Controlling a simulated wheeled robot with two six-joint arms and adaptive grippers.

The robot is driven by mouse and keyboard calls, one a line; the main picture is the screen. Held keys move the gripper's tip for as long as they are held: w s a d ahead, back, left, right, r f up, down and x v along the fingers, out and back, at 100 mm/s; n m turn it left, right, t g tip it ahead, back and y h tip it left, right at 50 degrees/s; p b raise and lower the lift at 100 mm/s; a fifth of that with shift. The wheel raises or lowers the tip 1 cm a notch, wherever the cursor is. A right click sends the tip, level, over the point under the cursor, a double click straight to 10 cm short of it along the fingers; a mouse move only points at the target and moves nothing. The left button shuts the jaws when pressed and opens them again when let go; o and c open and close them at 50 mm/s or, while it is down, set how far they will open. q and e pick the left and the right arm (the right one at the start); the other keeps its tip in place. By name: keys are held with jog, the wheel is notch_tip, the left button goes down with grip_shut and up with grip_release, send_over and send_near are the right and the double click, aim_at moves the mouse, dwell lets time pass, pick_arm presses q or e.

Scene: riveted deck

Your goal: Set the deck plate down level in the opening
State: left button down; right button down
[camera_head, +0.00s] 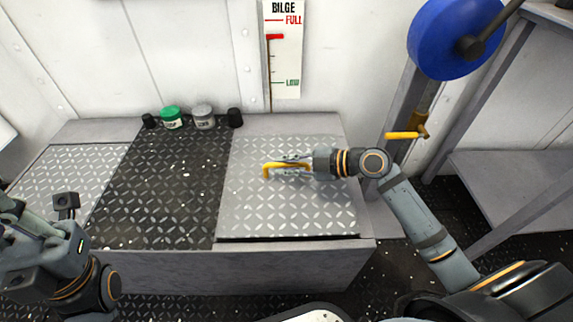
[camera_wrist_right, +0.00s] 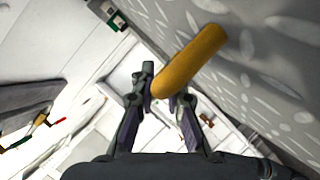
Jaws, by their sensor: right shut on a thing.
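The deck plate (camera_head: 290,210) is a light grey tread plate on the right part of the bench top. Its yellow handle (camera_head: 268,170) stands near its middle. My right gripper (camera_head: 285,167) is shut on that handle, coming in from the right. In the right wrist view the handle (camera_wrist_right: 195,58) passes between the fingers (camera_wrist_right: 167,98), with the plate's face (camera_wrist_right: 275,75) beside it. A dark line runs under the plate's front edge; I cannot tell whether it sits fully level. The opening's edges are mostly hidden under the plate. My left gripper (camera_head: 66,203) is at the lower left, away from the plate.
A dark tread surface (camera_head: 165,190) lies left of the plate, then another light tread panel (camera_head: 75,170). Green (camera_head: 172,118) and grey (camera_head: 203,117) jars and two black items stand along the back. A bilge gauge (camera_head: 284,60) and blue wheel (camera_head: 450,35) are behind.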

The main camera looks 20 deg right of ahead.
jog(key=shift+r, duration=0.15)
dwell(0.6)
jog(key=shift+f+b, duration=1)
jog(key=shift+b, duration=0.25)
jog(key=c, duration=1.4)
grip_release()
jog(key=shift+r, duration=0.1)
jog(key=shift+o, duration=0.5)
jog(key=shift+f, duration=0.2)
jog(key=shift+r, duration=0.15)
